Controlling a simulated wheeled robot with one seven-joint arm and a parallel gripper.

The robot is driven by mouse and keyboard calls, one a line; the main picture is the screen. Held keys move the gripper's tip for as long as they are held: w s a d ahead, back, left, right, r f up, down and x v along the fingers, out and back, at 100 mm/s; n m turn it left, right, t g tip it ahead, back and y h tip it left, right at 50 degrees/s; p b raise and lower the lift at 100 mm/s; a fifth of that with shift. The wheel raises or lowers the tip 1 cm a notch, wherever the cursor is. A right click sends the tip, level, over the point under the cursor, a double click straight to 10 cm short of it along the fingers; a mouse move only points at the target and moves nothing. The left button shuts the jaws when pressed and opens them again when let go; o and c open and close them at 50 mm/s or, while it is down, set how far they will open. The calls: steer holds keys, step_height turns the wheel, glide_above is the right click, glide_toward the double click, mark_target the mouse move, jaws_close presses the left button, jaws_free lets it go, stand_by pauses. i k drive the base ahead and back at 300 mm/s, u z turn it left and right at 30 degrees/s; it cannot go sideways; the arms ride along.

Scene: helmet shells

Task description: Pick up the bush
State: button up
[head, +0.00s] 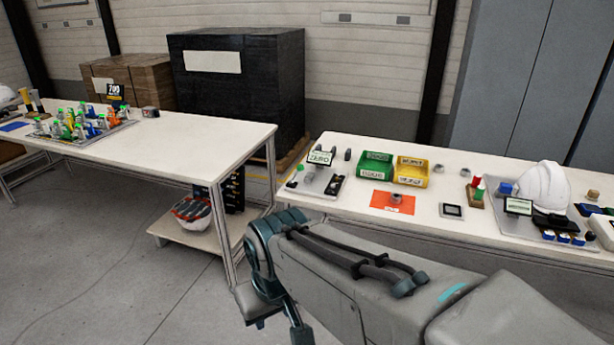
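A small grey ring-like part (396,198), which looks like a bush, sits on an orange mat (380,206) on the right-hand white table (345,148). Two similar small grey parts stand behind it to the right, one (438,168) near the yellow bin and one (465,173) farther right. I cannot tell which of them the task means. My arm crosses the lower middle of the head view in front of the table, and its teal joint bends down toward the bottom edge. My gripper's fingers do not show.
A green bin (375,166) and a yellow bin (411,171) stand behind the mat. A white helmet (543,187) is at right. A left-hand table (190,140) holds colourful parts, with a shelf below. A floor gap separates the tables.

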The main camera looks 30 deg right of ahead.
mark_target(395, 198)
steer(key=u, duration=0.05)
steer(key=i, duration=1.3)
steer(key=z, duration=1.05)
steer(key=i, duration=0.75)
steer(key=z, duration=1.1)
steer(key=i, duration=0.25)
steer(key=z, duration=0.2)
